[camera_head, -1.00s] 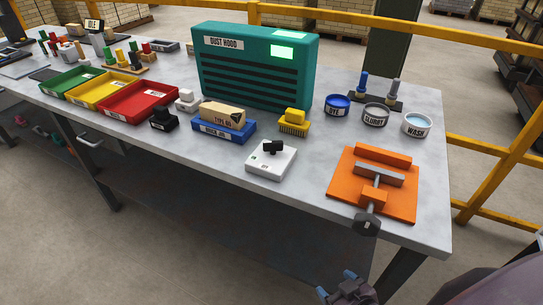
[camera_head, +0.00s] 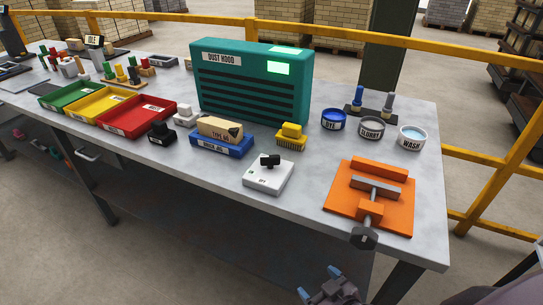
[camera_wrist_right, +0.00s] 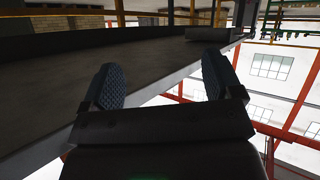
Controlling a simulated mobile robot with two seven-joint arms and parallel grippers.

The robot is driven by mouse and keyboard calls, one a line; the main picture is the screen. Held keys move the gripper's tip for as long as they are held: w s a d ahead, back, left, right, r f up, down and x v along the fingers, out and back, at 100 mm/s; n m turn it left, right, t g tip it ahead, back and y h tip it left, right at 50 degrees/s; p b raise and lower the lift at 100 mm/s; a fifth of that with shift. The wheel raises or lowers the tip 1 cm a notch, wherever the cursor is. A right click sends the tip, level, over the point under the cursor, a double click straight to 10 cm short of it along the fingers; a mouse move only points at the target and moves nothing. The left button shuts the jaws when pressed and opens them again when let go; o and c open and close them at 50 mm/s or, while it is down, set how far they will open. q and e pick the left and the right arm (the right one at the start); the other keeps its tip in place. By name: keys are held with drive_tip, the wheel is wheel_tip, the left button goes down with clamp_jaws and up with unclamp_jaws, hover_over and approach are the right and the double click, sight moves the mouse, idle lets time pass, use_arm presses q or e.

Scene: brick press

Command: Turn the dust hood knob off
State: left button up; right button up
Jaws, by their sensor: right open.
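The dust hood (camera_head: 252,85) is a teal box with black slats at the back of the table, and its green panel is lit. A white switch box (camera_head: 268,177) with a black knob (camera_head: 270,160) on top sits near the table's front edge, in front of the hood. The box has a small green mark and dark lettering. My right gripper (camera_head: 338,282) is at the bottom of the head view, below and in front of the table edge, apart from the knob. In the right wrist view its two fingers (camera_wrist_right: 162,85) are spread and empty. My left gripper is not in view.
An orange clamp plate (camera_head: 388,215) stands right of the switch box, its dark handle overhanging the front edge. A blue tray with a brick (camera_head: 222,146) and a yellow brush (camera_head: 290,142) lie behind the box. Several tubs (camera_head: 371,128) stand at the right.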

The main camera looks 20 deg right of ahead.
drive_tip(key=w+a+r+n+y+p, duration=0.2)
drive_tip(key=w+a+r+n+y, duration=0.65)
drive_tip(key=a+r, duration=0.2)
drive_tip(key=w+a+r+n+y+p, duration=0.2)
drive_tip(key=w+a+r+n+y, duration=0.55)
drive_tip(key=a+r+n, duration=0.35)
wheel_tip(320, 180, up, 6)
drive_tip(key=n+g+h+p, duration=0.1)
drive_tip(key=n+g+h, duration=1.1)
drive_tip(key=h, duration=0.5)
hover_over(270, 156)
drive_tip(key=m, duration=0.2)
drive_tip(key=shift+n+g, duration=0.25)
drive_tip(key=shift+g, duration=0.05)
wheel_tip(270, 156, down, 9)
drive_tip(key=shift+s+f, duration=0.1)
drive_tip(key=shift+f, duration=0.65)
